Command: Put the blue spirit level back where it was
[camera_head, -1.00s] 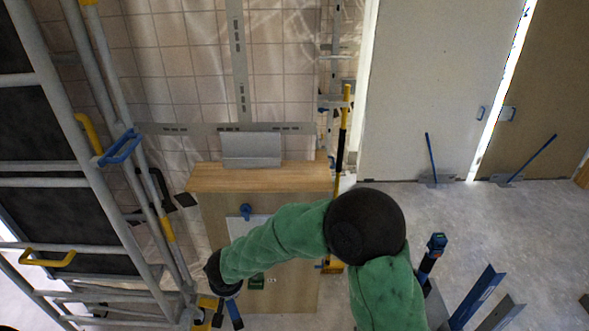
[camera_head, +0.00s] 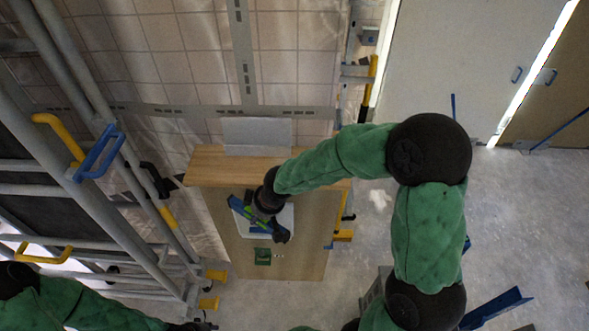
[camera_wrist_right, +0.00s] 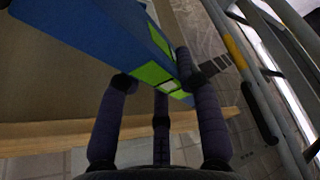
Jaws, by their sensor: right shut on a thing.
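The blue spirit level (camera_wrist_right: 110,42), with bright green windows, is held in my right gripper (camera_wrist_right: 160,88), whose dark fingers close on it in the right wrist view. In the head view my right gripper (camera_head: 268,202) is above the wooden bench, and the level (camera_head: 246,214) shows as a blue and green bar slanting over a white sheet (camera_head: 284,222). The hand hides part of the level. I cannot tell whether the level touches the surface. My left gripper (camera_head: 192,326) is at the bottom edge of the head view, mostly cut off.
The wooden bench (camera_head: 225,165) carries a grey-white plate at its back and a small green item (camera_head: 263,256) near its front. Metal scaffolding with a blue clamp (camera_head: 97,152) stands at left. A blue beam (camera_head: 497,308) lies at lower right. Open floor is at right.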

